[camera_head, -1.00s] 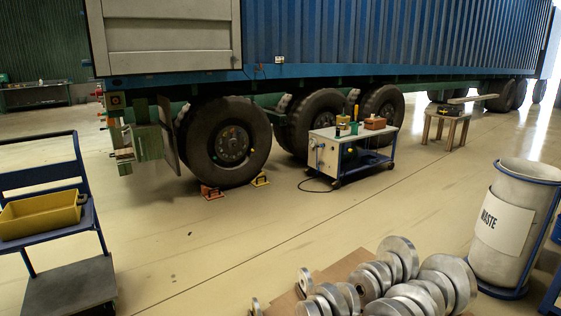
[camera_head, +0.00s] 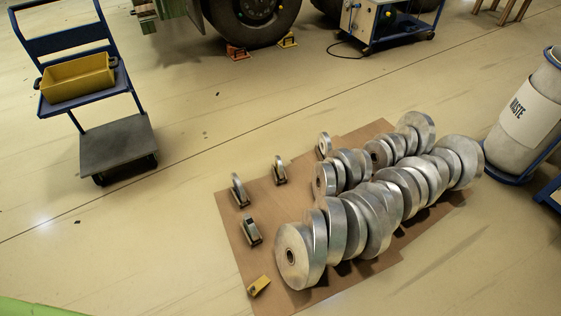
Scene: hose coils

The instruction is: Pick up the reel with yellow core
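Several silver-grey reels stand on edge in rows on a brown cardboard sheet (camera_head: 232,213) on the floor, in the lower middle and right of the head view. The nearest large reel (camera_head: 308,262) faces me with a small dark centre hole. I cannot make out a yellow core on any reel; most cores are hidden by neighbouring reels or turned away. A small yellow piece (camera_head: 259,286) lies at the sheet's front left edge. Neither of my grippers is in view.
Small upright parts (camera_head: 240,190) stand on the sheet's left side. A blue trolley (camera_head: 118,145) with a yellow bin (camera_head: 78,80) is at upper left. A waste bin (camera_head: 525,115) stands at right. The floor left of the sheet is clear.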

